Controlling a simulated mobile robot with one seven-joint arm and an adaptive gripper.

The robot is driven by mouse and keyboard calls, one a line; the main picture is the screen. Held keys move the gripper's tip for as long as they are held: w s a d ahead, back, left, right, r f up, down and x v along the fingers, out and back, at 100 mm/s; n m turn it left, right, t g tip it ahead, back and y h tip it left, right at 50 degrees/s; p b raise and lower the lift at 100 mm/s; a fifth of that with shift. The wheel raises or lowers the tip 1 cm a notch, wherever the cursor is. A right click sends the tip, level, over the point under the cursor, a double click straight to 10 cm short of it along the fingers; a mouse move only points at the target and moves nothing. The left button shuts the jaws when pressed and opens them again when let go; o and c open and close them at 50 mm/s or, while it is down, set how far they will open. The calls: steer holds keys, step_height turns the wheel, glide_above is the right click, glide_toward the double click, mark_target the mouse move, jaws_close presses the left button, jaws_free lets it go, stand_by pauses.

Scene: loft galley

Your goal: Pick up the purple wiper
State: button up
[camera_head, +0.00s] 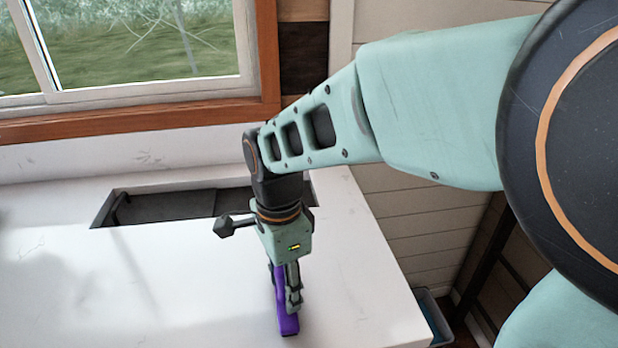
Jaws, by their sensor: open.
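The purple wiper (287,322) lies on the white countertop, in front of the sink's right part. My gripper (286,300) points down right at the wiper and hides part of it. The purple shows to the left of and below my fingers. My gripper is open. I cannot tell from this view whether the fingers are on both sides of the wiper or touch it.
A dark sink (170,206) is set into the white countertop (190,300) behind my gripper. The counter to the left is clear.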

steer(key=shift+c, duration=0.3)
jaws_close()
steer(key=shift+r, duration=0.1)
